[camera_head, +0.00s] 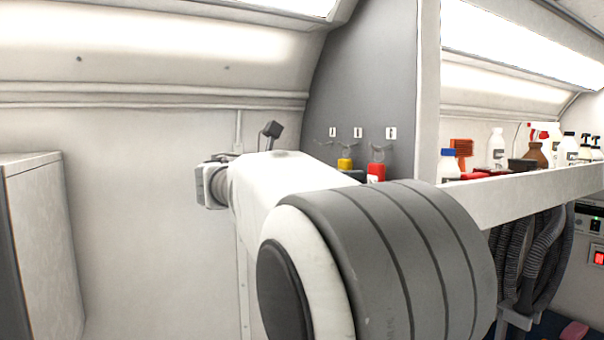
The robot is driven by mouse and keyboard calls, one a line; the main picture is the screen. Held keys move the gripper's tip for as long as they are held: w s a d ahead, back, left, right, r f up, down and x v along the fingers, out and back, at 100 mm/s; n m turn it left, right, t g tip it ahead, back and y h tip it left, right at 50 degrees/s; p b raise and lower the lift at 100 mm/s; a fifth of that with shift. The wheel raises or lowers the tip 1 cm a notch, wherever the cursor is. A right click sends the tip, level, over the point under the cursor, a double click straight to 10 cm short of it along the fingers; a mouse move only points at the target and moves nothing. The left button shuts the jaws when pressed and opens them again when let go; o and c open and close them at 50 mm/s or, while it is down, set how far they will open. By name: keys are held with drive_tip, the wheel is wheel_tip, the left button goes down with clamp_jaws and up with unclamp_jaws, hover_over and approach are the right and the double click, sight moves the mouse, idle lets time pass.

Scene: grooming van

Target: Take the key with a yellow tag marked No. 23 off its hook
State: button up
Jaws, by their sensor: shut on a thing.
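A yellow tag (345,164) hangs on the grey panel under a row of small hooks, below the middle white label. Its number is too small to read, and my arm hides what is below it. A red tag (376,171) hangs to its right, also partly behind my arm. My arm fills the middle of the view and reaches away to the left. The jaws of my gripper cannot be made out, so I cannot see what they touch or their place relative to the yellow tag.
The grey hook panel (366,80) stands beside a white shelf (540,188) with bottles and a red-topped sprayer (541,130). Grey hoses (527,255) hang under the shelf. A pale cabinet (40,240) stands at the left, with bare wall between it and my arm.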

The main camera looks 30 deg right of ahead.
drive_tip(key=shift+r, duration=0.15)
drive_tip(key=shift+r+p, duration=0.75)
drive_tip(key=shift+p, duration=0.25)
drive_tip(key=shift+a, duration=0.1)
drive_tip(key=a+p, duration=0.1)
drive_tip(key=a, duration=0.6)
drive_tip(key=shift+w, duration=0.2)
drive_tip(key=shift+d, duration=0.1)
